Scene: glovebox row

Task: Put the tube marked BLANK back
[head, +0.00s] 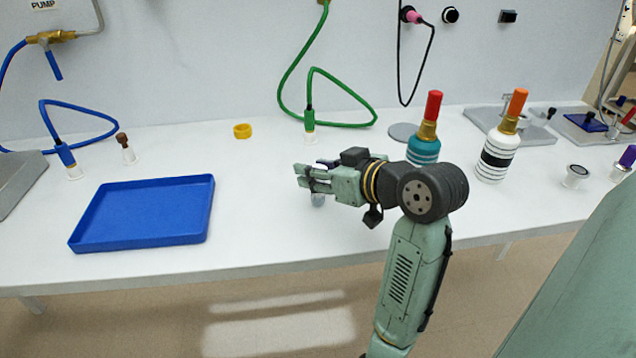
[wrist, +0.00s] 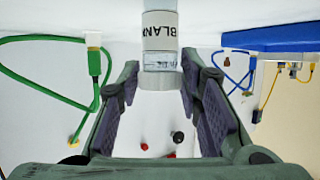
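The tube marked BLANK (wrist: 160,45) is clear, with a white label band, and shows at the top middle of the wrist view. A grey ring is around its end nearest the fingers. In the head view, my gripper (head: 310,178) points left above the front part of the white table, right of the blue tray. The tube's clear lower end (head: 318,199) shows below the fingers. The fingers hide its middle, and I cannot tell whether it touches the table.
The blue tray (head: 140,212) is empty. A yellow ring (head: 242,131), a brown-capped vial (head: 126,148) and the green hose's end (head: 309,120) stand behind. A teal bottle (head: 424,148) and a white striped bottle (head: 497,152) are right. Bare table lies between tray and gripper.

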